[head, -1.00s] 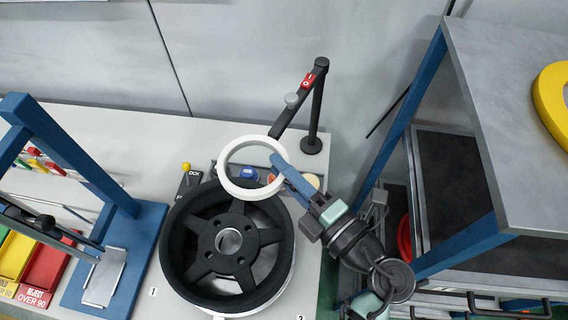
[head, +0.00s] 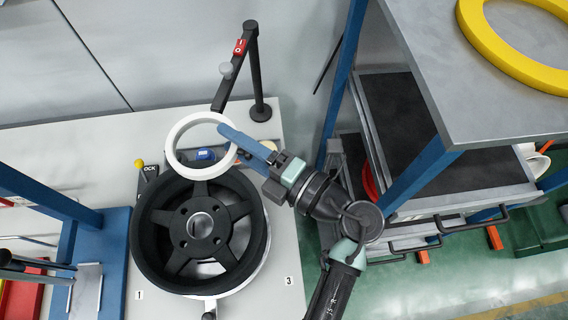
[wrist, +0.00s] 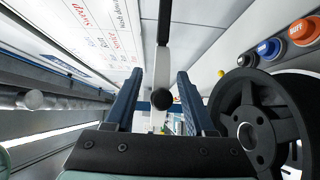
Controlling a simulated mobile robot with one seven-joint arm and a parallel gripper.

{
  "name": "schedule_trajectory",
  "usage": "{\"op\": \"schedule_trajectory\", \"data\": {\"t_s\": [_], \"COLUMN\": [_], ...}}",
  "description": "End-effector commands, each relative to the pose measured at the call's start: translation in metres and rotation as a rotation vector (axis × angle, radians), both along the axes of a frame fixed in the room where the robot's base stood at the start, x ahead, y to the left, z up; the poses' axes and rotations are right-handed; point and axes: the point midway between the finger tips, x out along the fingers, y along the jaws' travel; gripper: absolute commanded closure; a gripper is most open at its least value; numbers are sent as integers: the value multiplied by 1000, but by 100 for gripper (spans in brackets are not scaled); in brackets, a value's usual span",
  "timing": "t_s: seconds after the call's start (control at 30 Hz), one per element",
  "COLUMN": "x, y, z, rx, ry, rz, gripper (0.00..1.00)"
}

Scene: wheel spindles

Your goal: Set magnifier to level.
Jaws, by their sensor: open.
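The magnifier is a white ring (head: 171,153) on a black jointed arm (head: 256,65) with a red switch (head: 240,47). In the head view the ring hangs over the back of the wheel. My gripper (head: 226,130) reaches in from the right, its blue fingers overlapping the ring's right edge. In the wrist view my gripper (wrist: 156,80) is open. A pale upright strip (wrist: 157,68), seemingly the ring edge-on, stands between the fingers with a black knob (wrist: 161,99) in front. Whether a finger touches it I cannot tell.
A black spoked wheel (head: 150,238) lies on the white bench close below the ring. Coloured buttons (wrist: 269,48) sit behind the wheel. A blue-legged shelf (head: 480,100) with a yellow ring (head: 478,38) stands at right. A blue stand (head: 112,225) is at left.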

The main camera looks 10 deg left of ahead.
Motion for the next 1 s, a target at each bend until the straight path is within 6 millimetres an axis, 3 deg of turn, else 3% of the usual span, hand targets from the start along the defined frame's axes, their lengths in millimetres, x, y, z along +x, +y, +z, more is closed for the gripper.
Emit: {"op": "schedule_trajectory", "data": {"t_s": [0.53, 0.7, 1.0], "x": [-45, -52, -54], "y": [-96, -110, -113], "z": [-1, 1, 2], "rx": [-1, -1, -1], "ry": [-4, -2, -2], "rz": [-5, -2, 0], "gripper": [45, 45, 45]}}
